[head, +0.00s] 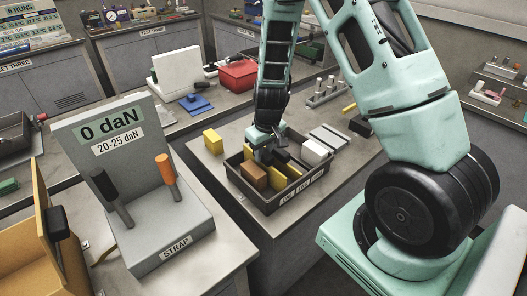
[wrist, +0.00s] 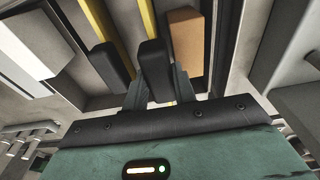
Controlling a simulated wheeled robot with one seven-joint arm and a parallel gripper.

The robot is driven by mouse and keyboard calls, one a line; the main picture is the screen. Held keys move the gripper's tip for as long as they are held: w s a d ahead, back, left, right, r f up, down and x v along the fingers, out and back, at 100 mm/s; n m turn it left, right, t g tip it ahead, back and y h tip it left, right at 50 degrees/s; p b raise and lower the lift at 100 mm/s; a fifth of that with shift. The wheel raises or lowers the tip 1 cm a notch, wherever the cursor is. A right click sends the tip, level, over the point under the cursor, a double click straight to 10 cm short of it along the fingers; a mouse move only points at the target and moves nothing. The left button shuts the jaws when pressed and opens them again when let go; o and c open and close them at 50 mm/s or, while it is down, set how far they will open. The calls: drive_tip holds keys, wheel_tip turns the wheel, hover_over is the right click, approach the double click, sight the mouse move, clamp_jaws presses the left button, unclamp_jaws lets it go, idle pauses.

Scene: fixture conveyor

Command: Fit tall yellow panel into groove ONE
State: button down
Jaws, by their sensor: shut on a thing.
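My gripper (head: 268,152) is low over a dark crate (head: 262,207) on the middle bench. In the wrist view its fingers (wrist: 158,88) are shut on a black grip (wrist: 153,62) with a yellow panel (wrist: 148,20) behind it. A second yellow panel (wrist: 97,18) with its own black grip (wrist: 110,60) stands beside it, apart from the fingers. In the head view yellow panel edges (head: 276,182) show inside the crate. I cannot tell which panel is the taller. The lower parts are hidden by the crate wall. No groove label is readable.
A brown block (head: 253,176) and a white block (head: 314,151) are in the crate, close to the panels. A yellow block (head: 212,141) stands outside it. Grey slats (head: 329,138) lie behind. A grey STRAP fixture (head: 173,220) with upright handles stands at front left.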

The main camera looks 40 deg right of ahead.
drive_tip(key=shift+f, duration=0.3)
idle(0.5)
drive_tip(key=c, duration=1.1)
unclamp_jaws()
drive_tip(key=shift+o, duration=0.2)
drive_tip(key=shift+r, duration=0.1)
wheel_tip(320, 180, up, 17)
drive_tip(key=s+b, duration=0.1)
drive_tip(key=s, duration=0.1)
drive_tip(key=shift+b, duration=0.4)
